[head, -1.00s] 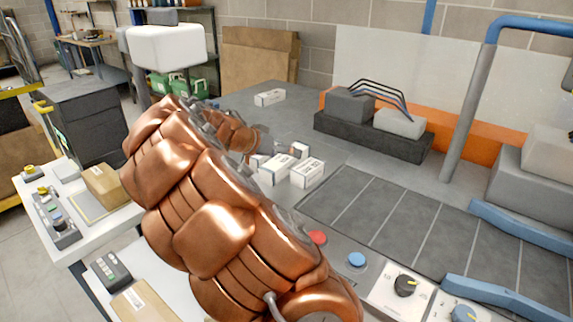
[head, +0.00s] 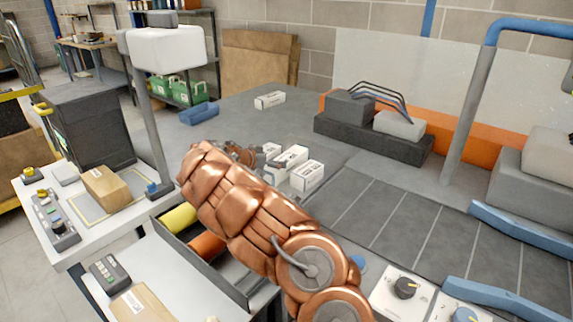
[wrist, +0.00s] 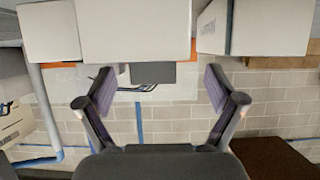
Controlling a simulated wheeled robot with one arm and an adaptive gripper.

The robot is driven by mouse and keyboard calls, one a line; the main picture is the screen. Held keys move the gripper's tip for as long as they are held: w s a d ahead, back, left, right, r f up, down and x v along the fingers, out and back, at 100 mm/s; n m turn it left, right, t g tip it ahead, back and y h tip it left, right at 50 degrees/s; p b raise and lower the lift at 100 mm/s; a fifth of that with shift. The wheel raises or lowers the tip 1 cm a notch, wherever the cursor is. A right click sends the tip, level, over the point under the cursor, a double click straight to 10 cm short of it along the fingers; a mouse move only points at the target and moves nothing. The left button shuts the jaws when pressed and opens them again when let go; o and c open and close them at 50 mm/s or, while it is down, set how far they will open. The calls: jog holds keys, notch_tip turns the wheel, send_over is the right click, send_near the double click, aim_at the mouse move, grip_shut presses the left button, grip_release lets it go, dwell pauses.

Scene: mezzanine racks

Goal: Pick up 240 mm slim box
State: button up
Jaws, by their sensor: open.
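Several white boxes stand in a cluster on the grey bench, just past my arm in the head view. The nearest labelled white box (head: 307,176) is in clear view; another white box (head: 291,157) is partly hidden behind it and my arm. I cannot tell which is the 240 mm slim box. In the wrist view, my gripper (wrist: 158,82) is open and empty. A middle white box (wrist: 137,30) lies ahead of the fingers, with a left white box (wrist: 48,32) and a right white box (wrist: 270,27) beside it. In the head view my arm mostly hides the gripper.
A lone white box (head: 269,100) and a blue object (head: 198,113) lie farther back on the bench. A dark block with a grey unit (head: 373,137) stands behind the cluster. A grey post (head: 470,120) rises at right. A tray holds a yellow roll (head: 179,218) and orange roll (head: 207,246).

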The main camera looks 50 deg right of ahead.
aim_at(286, 158)
jog(key=shift+s+d+p, duration=0.15)
jog(key=shift+d+p, duration=0.2)
jog(key=shift+d, duration=0.3)
jog(key=shift+p+x, duration=0.85)
jog(key=shift+x, duration=1.25)
jog(key=shift+s, duration=0.2)
jog(key=c, duration=1.5)
jog(key=shift+c, duration=0.5)
jog(key=shift+r, duration=0.15)
